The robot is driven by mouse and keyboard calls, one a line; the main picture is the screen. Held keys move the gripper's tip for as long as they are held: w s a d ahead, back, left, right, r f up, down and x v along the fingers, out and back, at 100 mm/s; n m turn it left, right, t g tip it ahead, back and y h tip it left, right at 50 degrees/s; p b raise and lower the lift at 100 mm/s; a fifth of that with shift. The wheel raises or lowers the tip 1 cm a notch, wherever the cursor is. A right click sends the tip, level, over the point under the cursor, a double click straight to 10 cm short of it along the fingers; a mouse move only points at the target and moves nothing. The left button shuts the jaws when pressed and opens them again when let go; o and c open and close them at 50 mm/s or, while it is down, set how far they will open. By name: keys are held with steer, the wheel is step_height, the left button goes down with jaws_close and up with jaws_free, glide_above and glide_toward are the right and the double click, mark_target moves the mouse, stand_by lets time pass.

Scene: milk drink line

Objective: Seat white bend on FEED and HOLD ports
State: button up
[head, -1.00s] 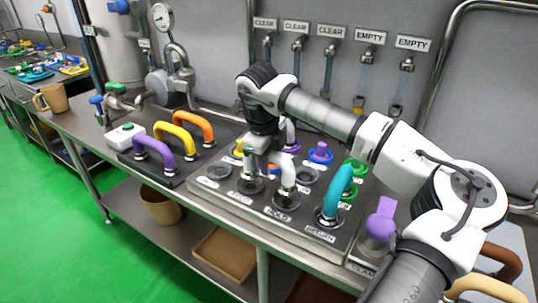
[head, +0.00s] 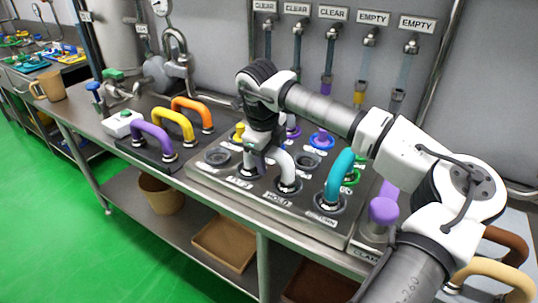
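The white bend (head: 287,165) stands upright on the dark port panel. Its right leg meets the HOLD port (head: 286,188), and its left end is over the FEED port (head: 243,172), partly covered by my gripper. I cannot tell whether both ends are fully down. My gripper (head: 263,150) points down at the top of the bend and appears shut on it; its fingertips are mostly hidden. The HOLD label (head: 278,199) is readable in front.
A teal bend (head: 339,178) stands at the RETURN port, close right. Purple (head: 152,137), yellow (head: 174,122) and orange (head: 194,110) bends stand on a dark rack at left. An empty port (head: 217,157) lies left of FEED.

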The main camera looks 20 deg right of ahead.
step_height(320, 180, up, 14)
steer(key=s+a+b, duration=0.1)
steer(key=a, duration=0.1)
steer(key=shift+s+f+b, duration=0.25)
steer(key=shift+s+b, duration=0.1)
steer(key=shift+b, duration=0.05)
stand_by(0.5)
